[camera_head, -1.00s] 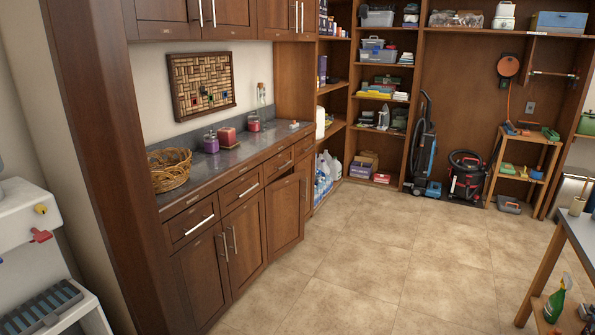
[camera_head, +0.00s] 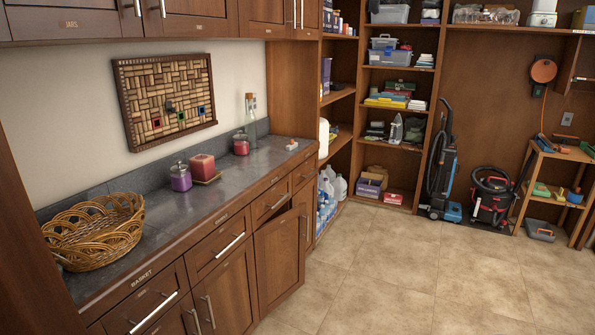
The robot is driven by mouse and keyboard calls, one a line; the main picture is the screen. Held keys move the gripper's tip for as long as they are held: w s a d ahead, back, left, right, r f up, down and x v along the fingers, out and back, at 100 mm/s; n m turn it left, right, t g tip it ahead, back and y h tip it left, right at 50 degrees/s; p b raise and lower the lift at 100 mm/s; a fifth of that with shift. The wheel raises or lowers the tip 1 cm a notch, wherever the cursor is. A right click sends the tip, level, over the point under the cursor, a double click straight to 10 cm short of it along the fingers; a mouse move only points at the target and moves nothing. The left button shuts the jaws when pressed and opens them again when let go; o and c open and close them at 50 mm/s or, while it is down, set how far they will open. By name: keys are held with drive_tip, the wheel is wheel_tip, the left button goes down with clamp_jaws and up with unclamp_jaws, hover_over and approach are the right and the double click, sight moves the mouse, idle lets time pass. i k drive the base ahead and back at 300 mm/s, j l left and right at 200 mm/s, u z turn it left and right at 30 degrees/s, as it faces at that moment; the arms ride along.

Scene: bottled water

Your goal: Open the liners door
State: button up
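A row of brown wooden lower cabinets with drawers and doors runs under the dark counter (camera_head: 205,200) on the left. One lower door (camera_head: 279,258) stands partly open, swung out from the cabinet front. The door to its left (camera_head: 229,289) is shut and has a vertical metal handle (camera_head: 207,312). Small labels sit on the doors and drawers, but I cannot read "liners" on any of them. Upper cabinet doors (camera_head: 188,14) are shut along the top edge; one is labelled "jars". The lower left cabinets are cut off by the frame. My gripper is not in view.
A wicker basket (camera_head: 95,232), a purple jar (camera_head: 180,177), a red candle (camera_head: 202,168) and a bottle (camera_head: 251,118) stand on the counter. The tiled floor (camera_head: 390,265) is clear. A vacuum cleaner (camera_head: 440,165) stands by the back shelves.

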sight(279, 244)
drive_tip(key=i, duration=1.6)
drive_tip(key=i+z, duration=0.1)
drive_tip(key=i, duration=0.65)
drive_tip(key=i+j+z, duration=0.15)
drive_tip(key=i, duration=0.65)
